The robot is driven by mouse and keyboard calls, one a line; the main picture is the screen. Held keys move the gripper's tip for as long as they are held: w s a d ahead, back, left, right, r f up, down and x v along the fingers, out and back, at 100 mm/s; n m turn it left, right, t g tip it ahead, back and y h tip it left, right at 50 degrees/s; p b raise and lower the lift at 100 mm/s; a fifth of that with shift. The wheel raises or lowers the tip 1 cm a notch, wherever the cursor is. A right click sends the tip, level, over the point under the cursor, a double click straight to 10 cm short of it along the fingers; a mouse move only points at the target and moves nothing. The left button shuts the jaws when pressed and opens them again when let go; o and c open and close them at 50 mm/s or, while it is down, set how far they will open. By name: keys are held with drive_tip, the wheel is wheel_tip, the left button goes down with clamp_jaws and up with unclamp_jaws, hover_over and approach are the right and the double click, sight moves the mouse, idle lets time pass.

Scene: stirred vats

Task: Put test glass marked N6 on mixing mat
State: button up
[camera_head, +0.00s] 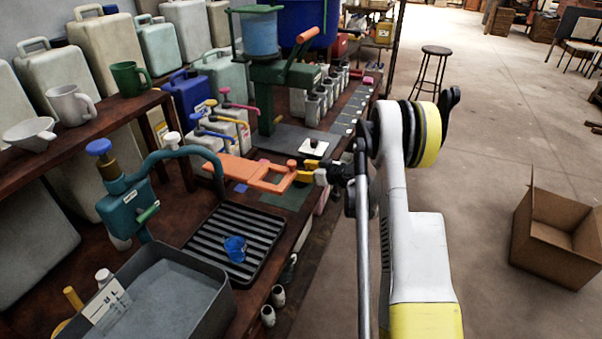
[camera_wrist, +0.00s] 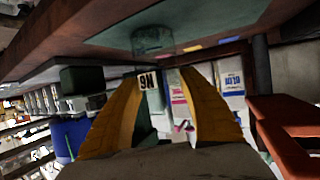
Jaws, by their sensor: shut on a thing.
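My gripper (camera_head: 303,171) has yellow fingers and reaches in from the right over the bench edge. In the wrist view, which is upside down, my gripper (camera_wrist: 165,85) is shut on a clear, greenish test glass (camera_wrist: 152,42) with a white N6 label. A flat dark green mat (camera_head: 290,196), likely the mixing mat, lies on the bench just below the gripper in the head view. It shows as a teal sheet (camera_wrist: 205,22) beyond the glass in the wrist view. I cannot tell whether the glass touches it. In the head view the glass is not clearly visible.
An orange handled frame (camera_head: 250,174) lies just left of the gripper. A ribbed black tray (camera_head: 205,235) with a blue cup (camera_head: 235,248) is nearer. A green press (camera_head: 265,95) stands behind, with several bottles around. The floor on the right holds an open carton (camera_head: 550,240).

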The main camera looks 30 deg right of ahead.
drive_tip(key=o, duration=1.4)
drive_tip(key=shift+r, duration=0.1)
drive_tip(key=shift+p+v, duration=2.3)
drive_tip(key=shift+v, duration=3.75)
